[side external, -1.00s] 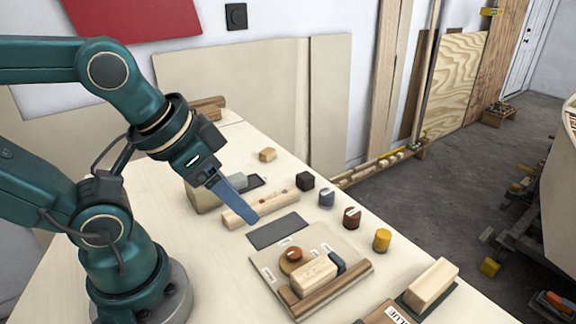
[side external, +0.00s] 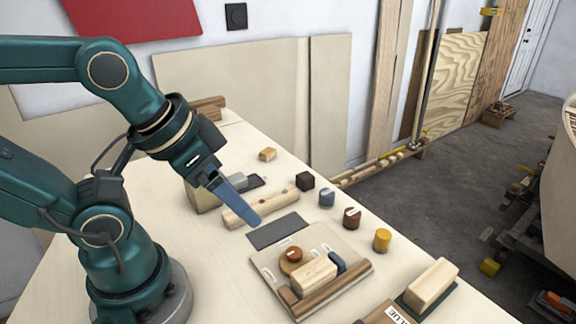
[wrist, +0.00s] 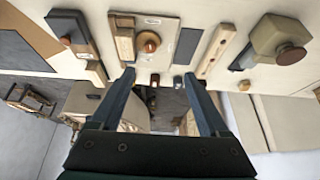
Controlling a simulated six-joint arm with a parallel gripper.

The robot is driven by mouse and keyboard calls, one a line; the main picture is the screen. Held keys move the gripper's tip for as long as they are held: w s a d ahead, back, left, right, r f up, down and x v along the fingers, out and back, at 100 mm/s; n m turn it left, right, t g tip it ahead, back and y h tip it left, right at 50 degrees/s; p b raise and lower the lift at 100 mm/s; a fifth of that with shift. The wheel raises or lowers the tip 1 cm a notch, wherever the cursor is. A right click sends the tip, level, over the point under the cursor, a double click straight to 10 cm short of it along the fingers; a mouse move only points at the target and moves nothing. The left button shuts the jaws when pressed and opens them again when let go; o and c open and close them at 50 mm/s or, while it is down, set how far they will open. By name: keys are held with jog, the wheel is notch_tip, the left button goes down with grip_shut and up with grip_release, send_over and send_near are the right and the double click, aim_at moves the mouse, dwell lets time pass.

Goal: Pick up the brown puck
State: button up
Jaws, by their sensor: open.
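A round, reddish-brown puck (side external: 294,254) sits on top of a wider tan wooden disc (side external: 290,266), on a pale board (side external: 265,264). The puck also shows in the wrist view (wrist: 149,42), near the top. A dark reddish-brown cylinder with a pale mark (side external: 352,218) stands apart on the bench to the right of the board. My gripper (side external: 250,221) hangs behind and left of the puck, apart from it, near a dark flat mat (side external: 277,232). In the wrist view its two blue fingers (wrist: 157,76) are spread wide with nothing held between them.
A pale wooden block (side external: 313,273) and a brown rail (side external: 335,290) lie close in front of the puck. A long wooden bar (side external: 262,208) lies behind the mat.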

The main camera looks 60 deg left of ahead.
jog(key=w+a+r+n+y, duration=0.1)
jog(key=w+a+r+n, duration=0.1)
jog(key=w+r+n, duration=0.4)
jog(key=n+g+y, duration=0.1)
jog(key=n+y, duration=0.1)
jog(key=n, duration=0.2)
send_over(353, 212)
jog(key=s, duration=0.2)
notch_tip(353, 212, down, 8)
jog(key=shift+m+g, duration=0.5)
jog(key=shift+g, duration=0.3)
jog(key=f, duration=0.6)
jog(key=d+f, duration=0.1)
jog(key=f, duration=0.1)
jog(key=shift+w+d+f, duration=0.1)
jog(key=shift+w+f, duration=0.25)
jog(key=shift+f, duration=0.05)
jog(key=shift+x, duration=2.35)
grip_shut()
